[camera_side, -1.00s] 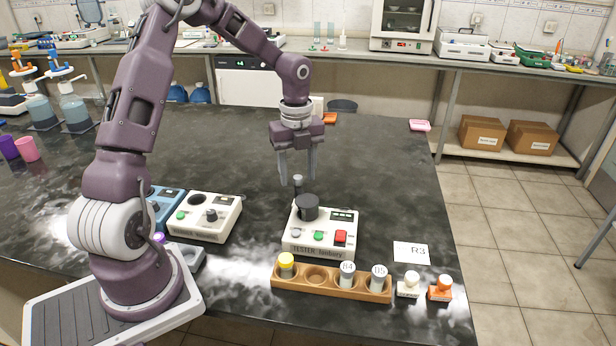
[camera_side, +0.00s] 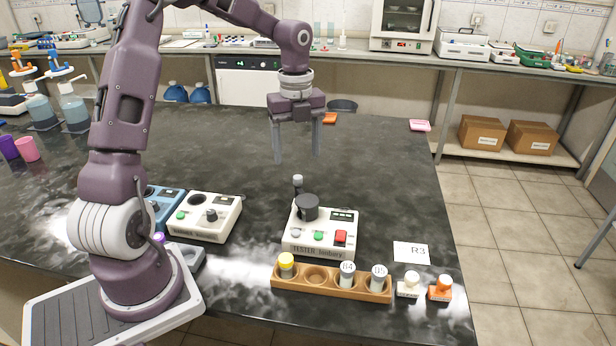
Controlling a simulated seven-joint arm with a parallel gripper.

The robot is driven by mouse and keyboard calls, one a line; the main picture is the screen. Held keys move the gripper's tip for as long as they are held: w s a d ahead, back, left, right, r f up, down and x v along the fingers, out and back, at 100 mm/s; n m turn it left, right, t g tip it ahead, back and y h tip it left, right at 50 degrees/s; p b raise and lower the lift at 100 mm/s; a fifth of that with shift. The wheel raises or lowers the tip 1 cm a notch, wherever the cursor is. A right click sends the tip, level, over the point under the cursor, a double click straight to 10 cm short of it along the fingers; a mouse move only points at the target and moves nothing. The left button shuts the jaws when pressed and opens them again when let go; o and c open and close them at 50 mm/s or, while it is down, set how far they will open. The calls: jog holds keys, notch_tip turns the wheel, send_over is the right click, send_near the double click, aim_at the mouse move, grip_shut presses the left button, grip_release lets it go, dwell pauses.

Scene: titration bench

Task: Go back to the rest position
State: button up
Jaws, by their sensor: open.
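My gripper (camera_side: 297,158) hangs in the air above and behind the white tester (camera_side: 320,240), fingers pointing down. Its two grey fingers are apart with nothing between them. The tester has a dark round cap (camera_side: 307,206) on top and green and red buttons on its front. A small grey-topped vial or post (camera_side: 298,182) stands at the tester's back, below my fingers and apart from them.
A wooden rack (camera_side: 316,277) in front of the tester holds a yellow-capped vial (camera_side: 286,263) and two labelled vials. A white and an orange stamp (camera_side: 440,289) stand at right by the R3 card (camera_side: 411,253). Another white device (camera_side: 205,217) stands left.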

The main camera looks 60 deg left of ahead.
jog(key=shift+r, duration=0.4)
